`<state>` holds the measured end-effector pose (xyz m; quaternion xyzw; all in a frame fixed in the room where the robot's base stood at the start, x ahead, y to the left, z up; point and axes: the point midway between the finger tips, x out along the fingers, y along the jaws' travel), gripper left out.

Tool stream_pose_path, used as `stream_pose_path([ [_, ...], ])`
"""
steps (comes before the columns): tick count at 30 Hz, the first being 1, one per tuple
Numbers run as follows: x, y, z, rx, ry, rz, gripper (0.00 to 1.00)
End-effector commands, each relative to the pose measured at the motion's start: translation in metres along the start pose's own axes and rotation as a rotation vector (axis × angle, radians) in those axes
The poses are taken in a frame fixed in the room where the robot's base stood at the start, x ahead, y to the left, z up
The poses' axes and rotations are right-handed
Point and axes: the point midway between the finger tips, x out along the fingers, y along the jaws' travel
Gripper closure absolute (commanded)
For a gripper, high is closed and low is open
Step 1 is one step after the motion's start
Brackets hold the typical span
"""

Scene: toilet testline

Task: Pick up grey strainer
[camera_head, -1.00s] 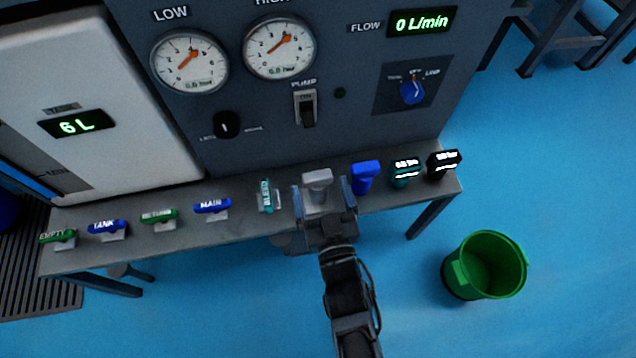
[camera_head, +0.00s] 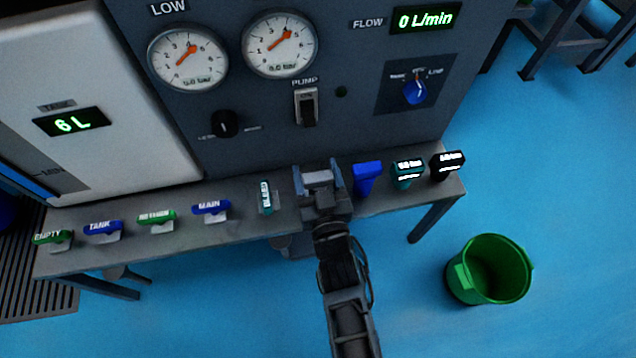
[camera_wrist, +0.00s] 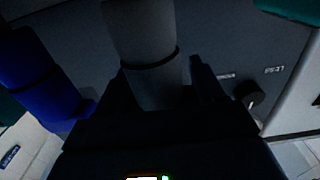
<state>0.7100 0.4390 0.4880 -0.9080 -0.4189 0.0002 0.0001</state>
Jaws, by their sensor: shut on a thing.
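The grey strainer (camera_head: 318,179) is between the fingers of my gripper (camera_head: 319,176) in the head view. It stands in the row along the bench, between the teal BLEED handle and a blue fitting. In the wrist view the grey strainer (camera_wrist: 148,50) shows as a grey cylinder with a dark ring, between the two dark fingers of my gripper (camera_wrist: 157,90). My gripper is shut on it. My gripper hides the strainer's lower part in the head view, so I cannot tell whether it is clear of the bench.
The blue fitting (camera_head: 367,177) stands close on the right, with a teal one (camera_head: 408,172) and a black one (camera_head: 447,165) beyond. The BLEED handle (camera_head: 265,196) is on the left. The panel (camera_head: 270,120) rises behind. A green bucket (camera_head: 488,270) stands on the floor.

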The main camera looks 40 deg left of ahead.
Motion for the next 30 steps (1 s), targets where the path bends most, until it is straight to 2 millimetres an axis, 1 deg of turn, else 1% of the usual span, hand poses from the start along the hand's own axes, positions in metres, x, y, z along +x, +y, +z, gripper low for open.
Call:
stream_pose_path([
  [1, 0.0, 0.0, 0.0, 0.0, 0.0, 0.0, 0.45],
  [6, 0.0, 0.0, 0.0, 0.0, 0.0, 0.0, 0.61],
  [8, 0.0, 0.0, 0.0, 0.0, 0.0, 0.0, 0.66],
  [16, 0.0, 0.0, -0.002, 0.0, 0.001, 0.0, 0.66],
  [20, 0.0, 0.0, -0.009, 0.001, 0.002, 0.0, 0.66],
  [23, 0.0, 0.0, -0.022, -0.001, 0.003, 0.001, 0.66],
  [26, 0.0, 0.001, -0.039, 0.0, 0.003, 0.001, 0.66],
  [27, 0.0, 0.001, -0.048, -0.001, 0.004, 0.002, 0.66],
  [30, -0.01, 0.011, -0.055, -0.003, -0.001, 0.006, 0.66],
])
